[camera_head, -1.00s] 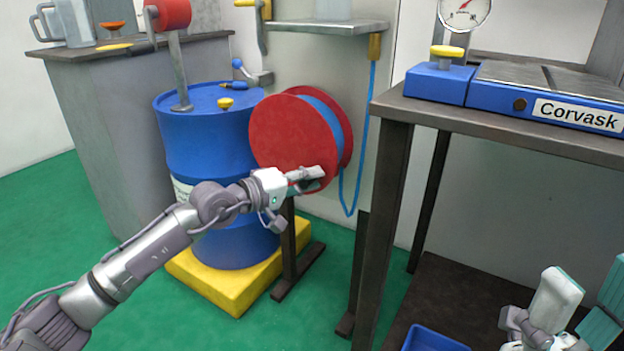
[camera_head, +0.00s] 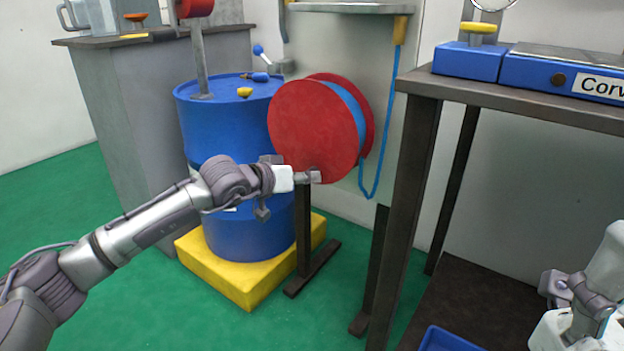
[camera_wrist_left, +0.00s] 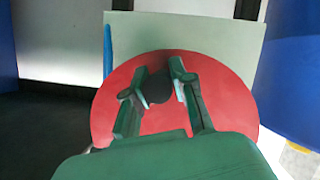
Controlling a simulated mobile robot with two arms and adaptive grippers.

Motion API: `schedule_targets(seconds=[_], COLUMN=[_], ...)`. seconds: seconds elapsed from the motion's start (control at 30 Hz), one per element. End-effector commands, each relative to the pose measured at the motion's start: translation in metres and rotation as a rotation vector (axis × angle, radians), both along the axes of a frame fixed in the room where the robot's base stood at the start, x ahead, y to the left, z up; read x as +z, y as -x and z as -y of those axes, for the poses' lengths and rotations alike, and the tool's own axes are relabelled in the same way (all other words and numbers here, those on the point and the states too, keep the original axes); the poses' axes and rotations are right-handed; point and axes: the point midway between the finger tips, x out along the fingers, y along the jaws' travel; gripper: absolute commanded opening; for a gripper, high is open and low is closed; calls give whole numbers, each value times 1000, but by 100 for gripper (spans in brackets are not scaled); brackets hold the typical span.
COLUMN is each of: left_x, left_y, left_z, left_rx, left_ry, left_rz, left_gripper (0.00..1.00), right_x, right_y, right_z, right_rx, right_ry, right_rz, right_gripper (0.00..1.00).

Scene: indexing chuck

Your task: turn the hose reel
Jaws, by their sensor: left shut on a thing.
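The hose reel has a round red front disc (camera_head: 312,128), with blue hose (camera_head: 352,105) wound between it and a second red disc. It stands upright on a dark post. My left gripper (camera_head: 312,177) is at the lower edge of the front disc. In the left wrist view its two fingers (camera_wrist_left: 158,85) are shut on a dark handle (camera_wrist_left: 157,90) in front of the red disc. The head view hides most of this handle. My right gripper (camera_head: 590,295) is cut off at the lower right, away from the reel, and its fingertips are not clear.
A blue drum (camera_head: 215,120) on a yellow base (camera_head: 225,275) stands close left of the reel. A dark table (camera_head: 420,85) with a blue device stands to the right. Blue hose (camera_head: 385,140) hangs between reel and table. Green floor is open in front.

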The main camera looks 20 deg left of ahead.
Motion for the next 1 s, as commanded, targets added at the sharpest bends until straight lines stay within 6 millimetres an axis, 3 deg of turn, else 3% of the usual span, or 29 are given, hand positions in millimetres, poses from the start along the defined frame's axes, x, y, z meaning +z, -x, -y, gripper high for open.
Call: schedule_targets(seconds=[0.33,0.87,0.9,1.0], left_x=[-5,-6,-6,-5], left_y=[-3,-4,-4,-4], left_z=[-11,-12,-12,-12], left_rx=[0,-1,-1,-1], left_ry=[-128,-147,-147,-146], left_rz=[38,45,45,45], left_gripper=[0,0,29,46], right_x=[1,1,1,1], right_y=[1,1,1,1], right_z=[0,0,0,0], right_rx=[1,1,1,1], right_ry=[1,-1,-1,-2], right_rz=[8,7,7,7], right_gripper=[54,54,54,54])
